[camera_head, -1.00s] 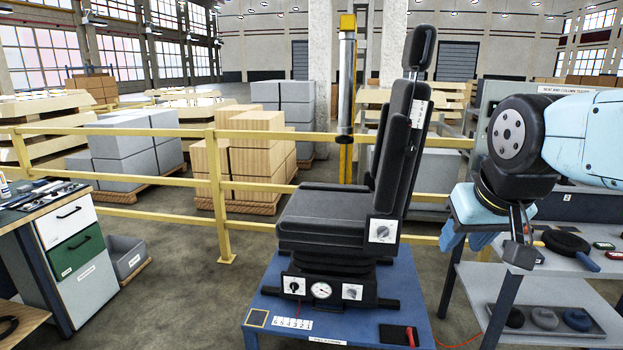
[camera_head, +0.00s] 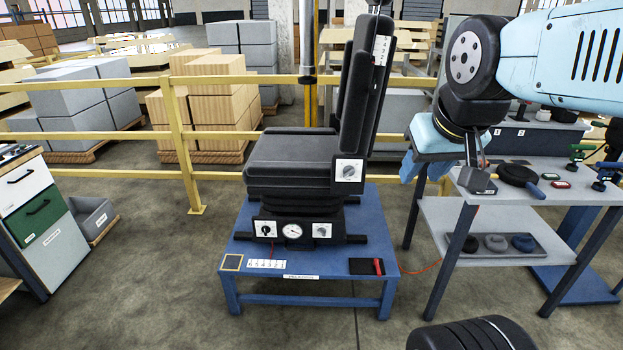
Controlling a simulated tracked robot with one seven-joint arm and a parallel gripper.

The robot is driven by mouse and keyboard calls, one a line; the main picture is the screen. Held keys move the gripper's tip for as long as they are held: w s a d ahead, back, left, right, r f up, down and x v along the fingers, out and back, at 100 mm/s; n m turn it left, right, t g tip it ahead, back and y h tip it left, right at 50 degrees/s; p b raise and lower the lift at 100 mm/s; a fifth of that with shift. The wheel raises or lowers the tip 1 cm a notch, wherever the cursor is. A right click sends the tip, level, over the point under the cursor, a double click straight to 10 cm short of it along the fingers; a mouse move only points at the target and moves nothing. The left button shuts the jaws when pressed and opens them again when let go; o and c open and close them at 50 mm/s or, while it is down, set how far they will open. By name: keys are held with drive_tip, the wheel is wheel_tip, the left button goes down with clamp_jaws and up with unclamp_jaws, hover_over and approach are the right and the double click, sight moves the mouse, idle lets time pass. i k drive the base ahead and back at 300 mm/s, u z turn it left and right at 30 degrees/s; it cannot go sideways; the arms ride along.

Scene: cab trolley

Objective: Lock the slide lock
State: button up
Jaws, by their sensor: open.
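A black cab seat (camera_head: 290,160) with an upright backrest stands on a low blue trolley (camera_head: 300,295). Its base has a front panel (camera_head: 293,230) with a round gauge and a dial on each side. Another dial plate (camera_head: 348,170) is on the side of the seat. I cannot make out which part is the slide lock. A small red-handled item (camera_head: 378,266) lies on a black pad on the trolley top. My gripper (camera_head: 480,186) hangs to the right of the seat, apart from it, jaws open, with nothing visible in them.
A grey-topped bench (camera_head: 460,225) stands right of the trolley, holding a round black pad with a blue handle (camera_head: 518,175) and small parts. A yellow rail (camera_head: 225,135) runs behind the seat. A drawer cabinet (camera_head: 40,215) is at left.

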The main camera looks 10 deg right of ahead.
sight(376, 263)
drive_tip(key=z, duration=0.05)
drive_tip(key=k, duration=0.65)
drive_tip(key=z, duration=0.55)
drive_tip(key=i, duration=1.2)
drive_tip(key=u, duration=0.3)
